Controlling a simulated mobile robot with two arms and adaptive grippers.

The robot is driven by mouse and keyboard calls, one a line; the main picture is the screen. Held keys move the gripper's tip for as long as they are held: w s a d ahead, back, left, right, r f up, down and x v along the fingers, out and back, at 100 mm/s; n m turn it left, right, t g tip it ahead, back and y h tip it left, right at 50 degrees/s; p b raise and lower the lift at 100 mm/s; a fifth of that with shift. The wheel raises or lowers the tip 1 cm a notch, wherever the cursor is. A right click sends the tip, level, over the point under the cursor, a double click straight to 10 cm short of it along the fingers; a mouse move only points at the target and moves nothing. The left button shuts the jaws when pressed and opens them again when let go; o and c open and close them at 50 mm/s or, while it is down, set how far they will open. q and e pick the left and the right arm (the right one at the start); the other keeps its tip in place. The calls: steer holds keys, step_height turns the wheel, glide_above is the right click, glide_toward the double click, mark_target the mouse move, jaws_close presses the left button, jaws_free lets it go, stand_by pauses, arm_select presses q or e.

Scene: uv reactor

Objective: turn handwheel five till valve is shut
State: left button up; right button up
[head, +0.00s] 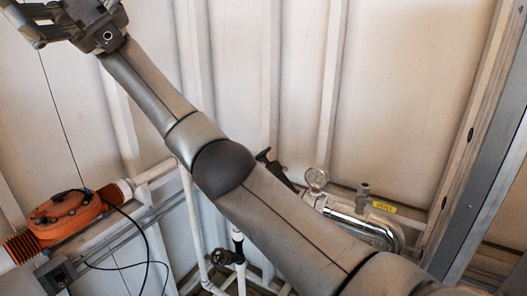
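No handwheel that I can identify as number five shows in the head view. A dark valve (228,256) sits on a white vertical pipe at the lower middle, below my arm. A dark handle or valve part (266,156) sticks out just behind my arm at the centre; my arm hides part of it. My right arm crosses from the lower right to the upper left. Its gripper (28,24) is at the top left, partly cut off by the frame edge and away from these fittings. I cannot tell whether its fingers are open. My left gripper is not in view.
An orange-red housing (66,212) with black cables is at the lower left. A round gauge (316,178), a shiny bent pipe (365,226) and a yellow label (384,207) are right of centre. White ribbed wall panels (400,90) stand behind. A grey metal post (497,150) borders the right.

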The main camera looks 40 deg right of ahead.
steer(key=d+r+n+t+h+p, duration=0.2)
steer(key=d+n+t+h, duration=0.2)
steer(key=d+n+h, duration=1.95)
steer(key=n+t+y+p, duration=0.2)
steer(key=n+t+y, duration=0.5)
steer(key=n+t, duration=0.9)
glide_above(264, 152)
steer(key=s, duration=0.3)
step_height(264, 152, down, 24)
steer(key=n+g, duration=0.3)
steer(key=w+a+f+n+t+y, duration=0.3)
steer(key=w+a+f+y, duration=0.1)
steer(key=f, duration=0.5)
steer(key=shift+m, duration=0.25)
steer(key=p+x, duration=0.3)
steer(key=x, duration=0.5)
steer(key=shift+d+f+p, duration=0.25)
steer(key=shift+d+p, duration=0.05)
steer(key=shift+p, duration=0.05)
steer(key=shift+d+f, duration=0.25)
steer(key=shift+f, duration=0.45)
